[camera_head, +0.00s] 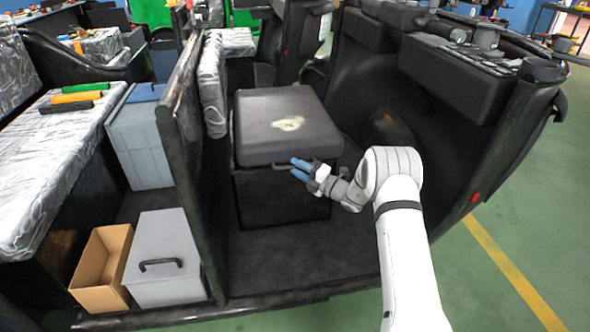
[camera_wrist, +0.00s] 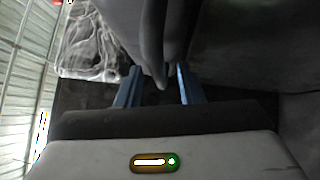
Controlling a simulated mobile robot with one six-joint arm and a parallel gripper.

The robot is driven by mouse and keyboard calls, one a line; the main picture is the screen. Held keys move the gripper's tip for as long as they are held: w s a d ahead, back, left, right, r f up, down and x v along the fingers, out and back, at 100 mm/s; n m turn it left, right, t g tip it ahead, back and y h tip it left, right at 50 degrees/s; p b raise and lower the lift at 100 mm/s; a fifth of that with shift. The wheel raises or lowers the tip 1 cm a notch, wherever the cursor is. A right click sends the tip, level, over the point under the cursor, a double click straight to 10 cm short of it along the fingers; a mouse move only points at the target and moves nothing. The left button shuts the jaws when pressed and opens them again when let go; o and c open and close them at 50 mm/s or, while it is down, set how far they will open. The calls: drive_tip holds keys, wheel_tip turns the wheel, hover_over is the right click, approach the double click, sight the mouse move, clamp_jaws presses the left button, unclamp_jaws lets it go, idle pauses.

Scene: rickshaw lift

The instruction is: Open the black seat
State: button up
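The black seat (camera_head: 285,120) is a dark square cushion with a pale worn patch on top. It lies flat and closed on its black box base (camera_head: 280,198) inside the rickshaw. A dark handle (camera_head: 281,165) runs along its front edge. My gripper (camera_head: 300,170) has blue fingers and is at the front right of this edge, by the handle. In the wrist view the two fingers of my gripper (camera_wrist: 158,88) are apart. A dark curved strip, seemingly the handle (camera_wrist: 152,50), reaches down between them. I cannot tell whether either finger touches it.
A black upright panel (camera_head: 185,160) stands left of the seat, and the driver's dark side panel (camera_head: 440,85) rises to the right. A grey box (camera_head: 163,260) and an open cardboard box (camera_head: 103,270) sit at lower left. The floor before the base is clear.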

drive_tip(key=shift+x, duration=0.85)
drive_tip(key=shift+c, duration=0.4)
clamp_jaws()
